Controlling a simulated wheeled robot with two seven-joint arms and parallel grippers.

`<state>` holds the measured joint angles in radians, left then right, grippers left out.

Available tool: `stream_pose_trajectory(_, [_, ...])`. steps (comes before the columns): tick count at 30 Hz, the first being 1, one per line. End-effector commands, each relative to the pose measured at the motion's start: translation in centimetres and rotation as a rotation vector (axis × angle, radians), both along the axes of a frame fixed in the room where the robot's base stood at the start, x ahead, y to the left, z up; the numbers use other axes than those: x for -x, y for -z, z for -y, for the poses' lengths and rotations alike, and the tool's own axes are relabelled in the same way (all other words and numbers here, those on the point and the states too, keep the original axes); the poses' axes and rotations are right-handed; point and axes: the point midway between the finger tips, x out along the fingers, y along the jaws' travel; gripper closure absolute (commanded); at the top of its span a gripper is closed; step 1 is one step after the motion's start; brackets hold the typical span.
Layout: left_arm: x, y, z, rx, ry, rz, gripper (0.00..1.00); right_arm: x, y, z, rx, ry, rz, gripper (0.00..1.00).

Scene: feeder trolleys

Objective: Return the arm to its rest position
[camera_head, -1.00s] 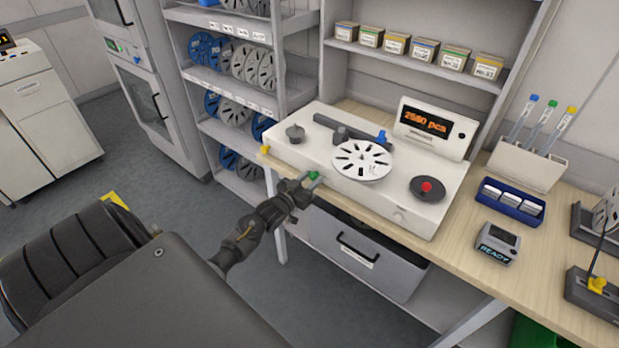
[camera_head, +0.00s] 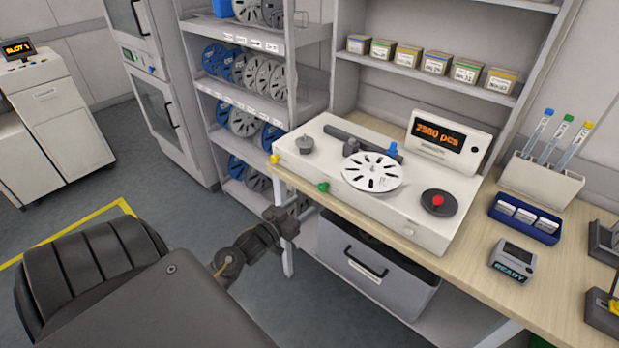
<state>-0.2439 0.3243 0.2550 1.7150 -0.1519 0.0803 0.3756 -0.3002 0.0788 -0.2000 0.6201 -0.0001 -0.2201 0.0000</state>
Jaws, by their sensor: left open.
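My left gripper (camera_head: 297,211) is open and empty. It hangs in front of the workbench's front edge, a little below and left of the green knob (camera_head: 322,187) on the reel counter (camera_head: 320,160), apart from it. My left arm (camera_head: 240,252) reaches up to it from the lower left. The counter carries a white reel (camera_head: 372,172) and its display (camera_head: 449,140) reads 2980 pcs, as best I can make out. My right gripper is not in view.
The workbench (camera_head: 465,265) bears a READY device (camera_head: 511,261), a blue tray (camera_head: 524,219) and a tube holder (camera_head: 541,180). A grey drawer bin (camera_head: 375,275) sits under it. A reel shelf (camera_head: 250,95) stands behind.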

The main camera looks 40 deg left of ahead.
Motion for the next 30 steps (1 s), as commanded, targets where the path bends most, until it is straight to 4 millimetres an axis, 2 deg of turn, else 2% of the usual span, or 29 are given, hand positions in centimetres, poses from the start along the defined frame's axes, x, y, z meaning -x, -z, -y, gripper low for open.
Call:
stream_pose_trajectory(6, [1.5, 0.0, 0.1, 0.001, 0.0, 0.0, 0.48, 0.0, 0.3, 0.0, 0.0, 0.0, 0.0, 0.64])
stream_pose_trajectory(25, [1.5, 0.1, 0.0, -0.027, -0.004, -0.009, 0.48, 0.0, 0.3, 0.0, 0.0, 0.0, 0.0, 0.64])
stream_pose_trajectory(26, [1.5, 0.6, -0.3, -0.045, -0.014, -0.025, 0.48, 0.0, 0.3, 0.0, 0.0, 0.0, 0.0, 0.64])
stream_pose_trajectory(28, [1.9, 3.0, -1.2, -0.072, -0.038, -0.087, 0.48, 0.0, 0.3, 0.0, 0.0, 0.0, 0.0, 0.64])
stream_pose_trajectory(29, [2.2, 4.6, -1.4, -0.079, -0.047, -0.123, 0.48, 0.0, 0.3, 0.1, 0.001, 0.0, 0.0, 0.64])
stream_pose_trajectory(30, [2.6, 6.9, -1.6, -0.09, -0.057, -0.178, 0.48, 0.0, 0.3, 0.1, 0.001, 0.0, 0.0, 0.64])
